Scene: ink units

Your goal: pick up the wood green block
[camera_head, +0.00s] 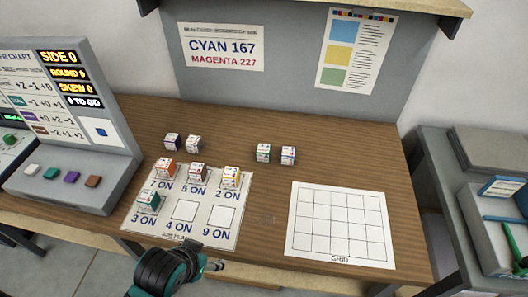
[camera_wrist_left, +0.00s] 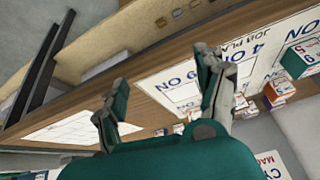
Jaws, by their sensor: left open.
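A white block with green markings (camera_head: 263,153) stands on the bare wood at the back middle, beside a purple-marked block (camera_head: 288,155). A teal-green block (camera_head: 149,202) stands on the job plan sheet at the 3 ON square. It also shows at the right edge of the left wrist view (camera_wrist_left: 302,57). I cannot tell which of the two the task means. My left gripper (camera_head: 217,266) is at the table's front edge, below the job plan sheet. In the left wrist view the left gripper (camera_wrist_left: 160,68) has its fingers apart with nothing between them. My right gripper is not in view.
A grid sheet (camera_head: 338,248) lies empty at right. A console (camera_head: 85,125) stands at left.

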